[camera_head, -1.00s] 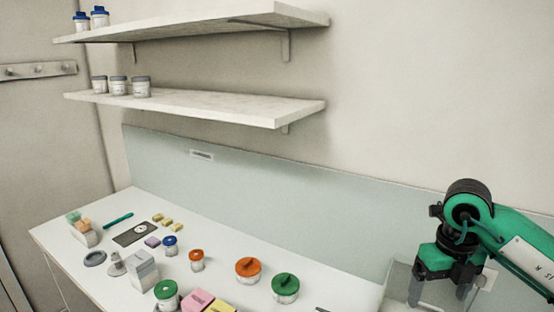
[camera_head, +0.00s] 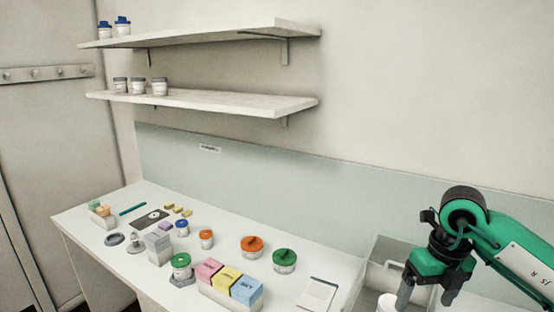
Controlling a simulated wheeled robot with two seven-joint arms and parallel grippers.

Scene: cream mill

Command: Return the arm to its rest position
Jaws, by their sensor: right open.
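My right arm comes in from the right edge, green and black. Its gripper (camera_head: 427,298) points down at the lower right, with its fingers apart and nothing seen between them. It hangs over or in front of a clear-walled bin (camera_head: 392,250) at the right end of the white table (camera_head: 130,258). A white round container (camera_head: 388,303) shows beside the fingers at the bottom edge; I cannot tell its distance from them. My left gripper is not in view.
Green-lidded jars (camera_head: 284,261), an orange-lidded jar (camera_head: 252,247) and a box row with pink, yellow and blue tops (camera_head: 228,280) stand on the table. A white pad (camera_head: 318,293) lies right of them. Two wall shelves (camera_head: 205,100) hold jars at left.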

